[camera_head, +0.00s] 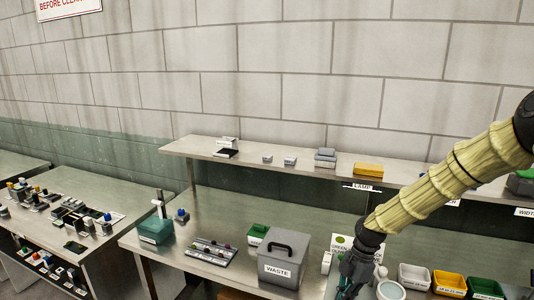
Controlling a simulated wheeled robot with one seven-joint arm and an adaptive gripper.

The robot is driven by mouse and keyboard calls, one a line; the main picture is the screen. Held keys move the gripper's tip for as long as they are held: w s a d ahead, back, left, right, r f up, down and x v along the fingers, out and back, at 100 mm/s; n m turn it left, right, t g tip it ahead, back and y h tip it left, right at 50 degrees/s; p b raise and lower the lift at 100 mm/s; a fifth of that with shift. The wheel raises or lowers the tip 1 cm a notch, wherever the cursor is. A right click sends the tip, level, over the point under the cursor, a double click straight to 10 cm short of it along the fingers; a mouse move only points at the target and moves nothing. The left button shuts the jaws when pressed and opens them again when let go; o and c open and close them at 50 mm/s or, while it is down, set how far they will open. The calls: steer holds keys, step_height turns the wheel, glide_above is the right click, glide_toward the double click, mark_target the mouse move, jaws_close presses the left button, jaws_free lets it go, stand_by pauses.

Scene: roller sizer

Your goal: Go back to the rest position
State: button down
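My arm, in a pale yellow ribbed sleeve, comes in from the right edge and slants down to the left in the head view. My gripper (352,275) is dark and hangs over the steel bench (205,205), just right of the grey waste box (282,258). Its fingers point down and are small and partly cut by the bottom edge. I cannot make out whether they are open or shut, or whether anything is between them.
A wall shelf (300,168) runs behind the bench with small boxes and a yellow sponge-like block (368,169). White, yellow and green bins (450,282) stand right of my gripper. A second bench (75,190) with many small parts is at left.

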steer(key=s+a+f+m+b, duration=0.1)
steer(key=s+a+f+m, duration=0.1)
steer(key=s+f+m, duration=0.55)
steer(key=s+a+f+m+b, duration=0.1)
steer(key=s+a+f+m, duration=0.25)
steer(key=s+f, duration=0.75)
steer(key=s+d+f+m+h, duration=0.1)
steer(key=s+f+m, duration=0.2)
steer(key=s, duration=0.3)
steer(key=s+d+f+m+t+h+b, duration=0.1)
steer(key=s+d+f+m, duration=0.1)
steer(key=s+m, duration=0.3)
steer(key=s+d+f+m+t+h, duration=0.1)
steer(key=s+d+f+m, duration=0.1)
steer(key=s, duration=0.5)
steer(key=shift+s+d+f+m, duration=0.2)
steer(key=shift+s+f+m, duration=0.1)
steer(key=shift+f+m, duration=0.6)
